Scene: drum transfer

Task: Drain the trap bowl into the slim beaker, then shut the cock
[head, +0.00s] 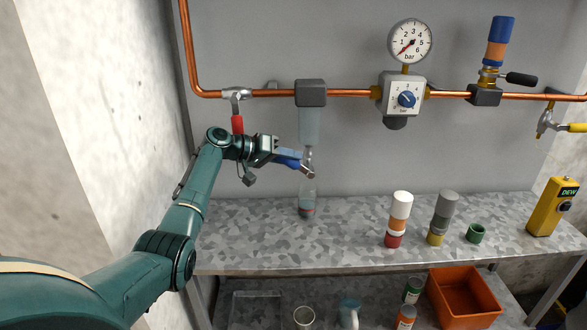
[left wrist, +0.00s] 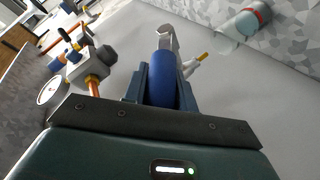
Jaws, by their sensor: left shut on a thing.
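The trap bowl (head: 309,127) is a pale translucent cylinder under a dark grey cap on the copper pipe. Below it hangs a small metal cock (head: 308,158). The slim beaker (head: 307,196) stands upright on the bench beneath, with a red line low on its wall. It also shows in the left wrist view (left wrist: 232,36). My left gripper (head: 285,160) is shut on the blue cock handle (left wrist: 164,78), which points left and slightly up from the cock's metal lever in the head view. I cannot tell the liquid level in bowl or beaker. My right gripper is not in view.
A red-handled tap (head: 237,122) is just above my left wrist. A gauge (head: 410,41) and regulator (head: 403,96) sit right of the bowl. Two canisters (head: 398,220) (head: 441,220), a green cup (head: 475,233) and a yellow device (head: 552,207) stand farther right. An orange bin (head: 465,300) is below.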

